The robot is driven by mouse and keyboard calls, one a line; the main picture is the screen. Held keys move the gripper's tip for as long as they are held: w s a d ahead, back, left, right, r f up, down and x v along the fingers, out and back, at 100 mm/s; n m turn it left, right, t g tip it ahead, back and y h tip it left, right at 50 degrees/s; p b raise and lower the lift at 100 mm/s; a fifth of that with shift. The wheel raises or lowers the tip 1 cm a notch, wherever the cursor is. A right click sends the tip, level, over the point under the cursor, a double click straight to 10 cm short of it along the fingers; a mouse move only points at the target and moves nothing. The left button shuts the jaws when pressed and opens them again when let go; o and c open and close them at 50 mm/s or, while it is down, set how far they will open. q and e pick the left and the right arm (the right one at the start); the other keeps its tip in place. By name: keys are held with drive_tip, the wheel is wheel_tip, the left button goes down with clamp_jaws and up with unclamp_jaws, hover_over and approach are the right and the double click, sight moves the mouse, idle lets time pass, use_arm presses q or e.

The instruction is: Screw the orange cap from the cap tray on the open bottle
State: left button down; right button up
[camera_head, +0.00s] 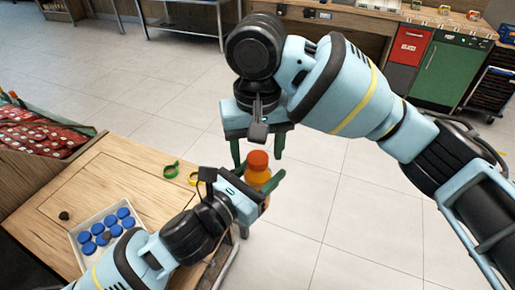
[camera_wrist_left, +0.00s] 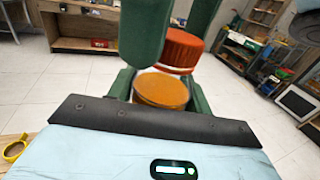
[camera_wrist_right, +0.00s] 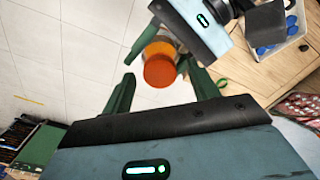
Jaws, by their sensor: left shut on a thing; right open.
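My left gripper (camera_head: 262,190) is shut on a bottle of orange juice (camera_head: 257,178) and holds it roughly upright, off the table's edge. The orange cap (camera_head: 258,160) is at the bottle's top; it also shows in the left wrist view (camera_wrist_left: 182,50) and right wrist view (camera_wrist_right: 160,72). I cannot tell whether its threads are engaged. My right gripper (camera_head: 257,150) is open above the bottle, its fingers on either side of the cap, with gaps to it in the right wrist view. The cap tray (camera_head: 76,234) on the table holds several blue caps.
The wooden table (camera_head: 120,180) is at the left. A green ring (camera_head: 171,170) and a yellow ring (camera_head: 193,179) lie near its edge, and a dark round piece (camera_head: 64,216) lies beside the tray. A red patterned pile (camera_head: 45,130) is at far left. Open floor lies around the bottle.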

wheel_tip(320, 180, up, 12)
idle(0.5)
drive_tip(key=shift+f, duration=0.1)
idle(0.4)
